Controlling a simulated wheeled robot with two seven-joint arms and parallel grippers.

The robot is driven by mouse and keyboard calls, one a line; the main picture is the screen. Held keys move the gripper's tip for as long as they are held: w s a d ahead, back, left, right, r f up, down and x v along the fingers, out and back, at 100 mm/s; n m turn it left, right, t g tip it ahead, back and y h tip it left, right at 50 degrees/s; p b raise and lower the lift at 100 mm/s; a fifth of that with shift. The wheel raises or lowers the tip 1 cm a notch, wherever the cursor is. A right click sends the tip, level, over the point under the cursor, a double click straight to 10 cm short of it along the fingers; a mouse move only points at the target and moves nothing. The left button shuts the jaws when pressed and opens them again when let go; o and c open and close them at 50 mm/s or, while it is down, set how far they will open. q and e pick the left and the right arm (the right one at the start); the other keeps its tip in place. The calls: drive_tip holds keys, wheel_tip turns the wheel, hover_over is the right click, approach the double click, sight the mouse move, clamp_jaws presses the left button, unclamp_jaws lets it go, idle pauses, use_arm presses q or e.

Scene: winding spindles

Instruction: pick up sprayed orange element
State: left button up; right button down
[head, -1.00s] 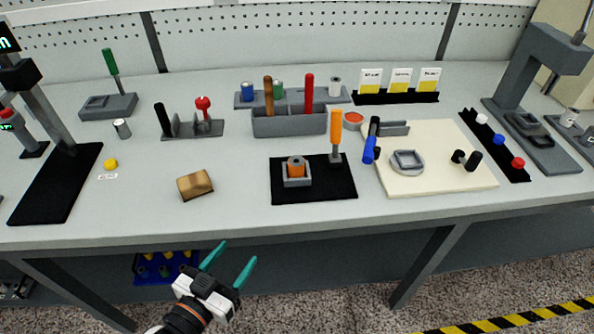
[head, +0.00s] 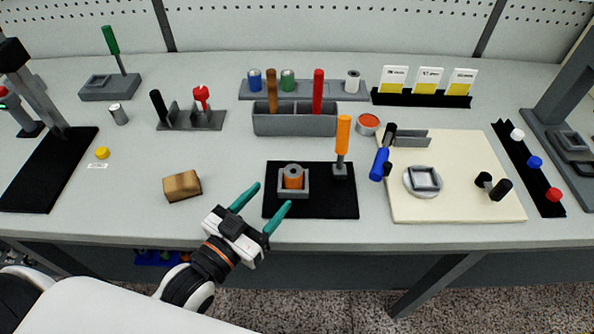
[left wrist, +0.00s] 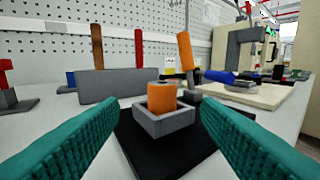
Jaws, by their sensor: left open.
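The orange element (head: 293,178) is a short cylinder with a grey top, standing upright in a square grey holder (head: 280,193) on a black mat (head: 327,206). In the left wrist view the orange element (left wrist: 161,96) stands ahead, between and beyond the two teal fingers. My left gripper (head: 270,198) is open and empty, at the mat's left front side, apart from the element. Its fingers also fill the lower corners of the left wrist view (left wrist: 158,135). My right gripper is in neither view.
An orange-handled tool (head: 343,137) stands upright on the mat, right of the holder. A wooden block (head: 182,186) lies to the left. A cream board (head: 458,205) with a blue-handled tool (head: 381,160) is at right. A grey bin (head: 295,124) with handles stands behind.

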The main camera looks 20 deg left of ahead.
sight(287, 180)
use_arm(q)
drive_tip(key=shift+x, duration=1.2)
drive_tip(key=shift+w+d, duration=0.15)
drive_tip(key=shift+w, duration=0.2)
drive_tip(key=p+x, duration=0.1)
drive_tip(key=x, duration=0.4)
drive_tip(key=shift+w+d, duration=0.15)
drive_tip(key=shift+w, duration=0.05)
drive_tip(key=c, duration=1.1)
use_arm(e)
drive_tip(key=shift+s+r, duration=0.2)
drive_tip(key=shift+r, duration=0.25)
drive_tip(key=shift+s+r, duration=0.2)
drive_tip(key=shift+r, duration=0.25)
